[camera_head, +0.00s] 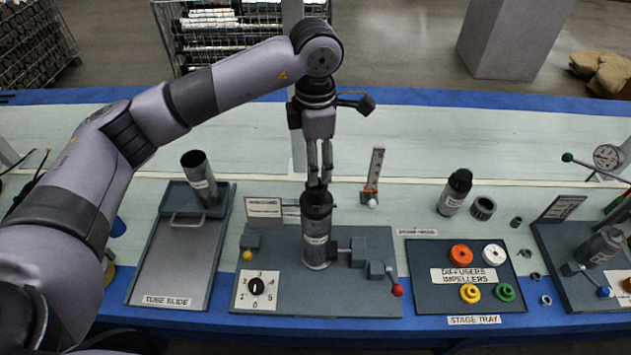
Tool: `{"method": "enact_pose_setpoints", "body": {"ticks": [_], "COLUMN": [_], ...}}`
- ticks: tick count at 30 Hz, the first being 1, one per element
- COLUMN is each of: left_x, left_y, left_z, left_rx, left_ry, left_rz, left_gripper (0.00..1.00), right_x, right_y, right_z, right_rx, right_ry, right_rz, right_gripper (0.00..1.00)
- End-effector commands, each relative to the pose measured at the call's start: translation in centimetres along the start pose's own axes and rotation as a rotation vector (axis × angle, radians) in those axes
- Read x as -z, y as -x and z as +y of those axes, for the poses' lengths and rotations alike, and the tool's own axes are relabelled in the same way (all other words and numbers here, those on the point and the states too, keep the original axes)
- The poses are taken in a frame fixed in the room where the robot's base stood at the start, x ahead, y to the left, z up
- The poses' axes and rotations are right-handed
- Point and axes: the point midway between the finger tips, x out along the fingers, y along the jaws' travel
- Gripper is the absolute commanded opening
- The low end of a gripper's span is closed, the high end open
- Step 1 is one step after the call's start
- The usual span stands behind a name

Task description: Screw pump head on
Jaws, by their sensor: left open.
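A grey labelled tube (316,252) stands upright in the clamp fixture on the middle plate (365,290). A dark cap-like piece, seemingly a pump head (316,205), sits on top of the tube; whether it is threaded on I cannot tell. My left gripper (319,180) points straight down right above this piece. Its fingers are close together but open, with the tips at or just above the top of the piece; contact is unclear. A second dark-topped labelled part (455,192) stands on the table to the right. My right gripper is not in view.
A tube slide (172,270) with a tilted tube (199,178) is at left. The stage tray (465,300) holds orange, white, yellow and green rings. A dark ring (483,208) and small metal nuts lie at right, beside another fixture (600,250). A gauge post (373,178) stands behind.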

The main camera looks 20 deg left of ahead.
Motion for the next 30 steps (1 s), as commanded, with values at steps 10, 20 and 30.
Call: {"method": "enact_pose_setpoints", "body": {"ticks": [10, 20, 30], "left_x": [0.1, -0.1, -0.1], "left_y": [-6.5, -9.3, -9.4], "left_z": [-0.1, 0.0, 0.0], "left_rx": [0.003, 0.0, 0.0], "left_ry": [0.0, -0.001, -0.001], "left_rz": [0.001, -0.002, -0.002], "left_gripper": [0.57, 0.57, 0.52], "right_x": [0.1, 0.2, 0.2], "right_y": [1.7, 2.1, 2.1], "right_z": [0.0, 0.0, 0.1], "right_rx": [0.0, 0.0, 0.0], "right_ry": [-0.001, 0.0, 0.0], "right_rz": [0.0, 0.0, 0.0], "right_gripper": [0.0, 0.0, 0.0]}}
